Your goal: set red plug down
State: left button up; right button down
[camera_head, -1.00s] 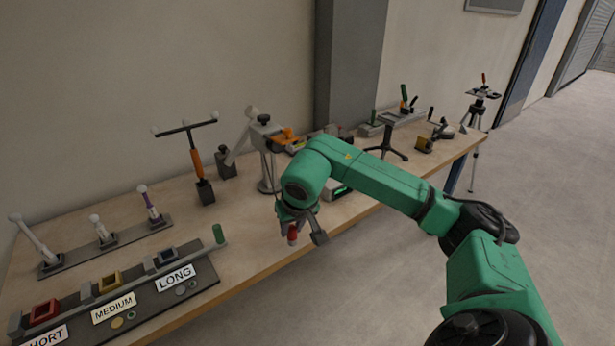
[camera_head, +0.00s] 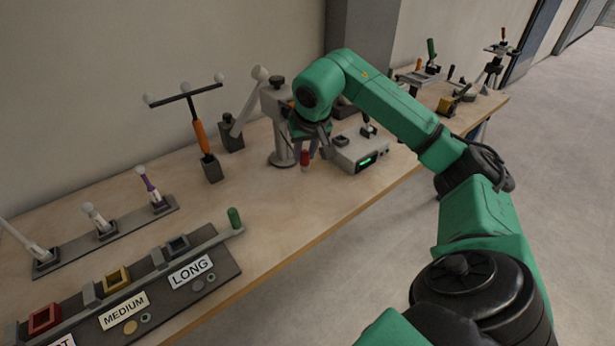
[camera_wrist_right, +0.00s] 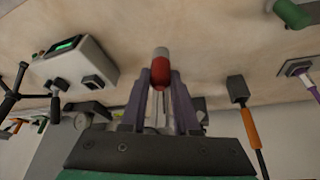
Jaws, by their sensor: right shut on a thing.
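The red plug (camera_head: 305,158) is in my right gripper (camera_head: 306,148), over the wooden table in the head view. In the right wrist view the plug (camera_wrist_right: 160,70) shows a red body with a pale grey end, between the two purple-grey fingers of the right gripper (camera_wrist_right: 161,85). The fingers are shut on it. The plug's end points away from the palm toward the table top; whether it touches the table I cannot tell. My left gripper is in neither view.
A grey box with a green display (camera_head: 362,155) stands right of the gripper. A grey stand (camera_head: 281,140) is close on its left, and an orange-handled T-shaped tool (camera_head: 203,140) is further left. The labelled tray (camera_head: 225,268) lies front left. Bare table (camera_head: 270,205) lies between.

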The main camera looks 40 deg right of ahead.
aim_at(304, 165)
jog(key=f, duration=0.6)
jog(key=shift+w, duration=0.4)
notch_tip(304, 165, down, 5)
jog(key=shift+f, duration=0.1)
jog(key=shift+w+f, duration=0.1)
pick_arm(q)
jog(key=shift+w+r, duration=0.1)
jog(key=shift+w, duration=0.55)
pick_arm(e)
jog(key=c, duration=0.6)
grip_release()
jog(key=shift+c, duration=0.2)
jog(key=shift+r, duration=0.35)
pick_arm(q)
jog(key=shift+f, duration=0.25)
pick_arm(e)
jog(key=v, duration=1.1)
jog(key=shift+r, duration=0.3)
jog(key=shift+s+a+f, duration=0.1)
jog(key=shift+s, duration=0.15)
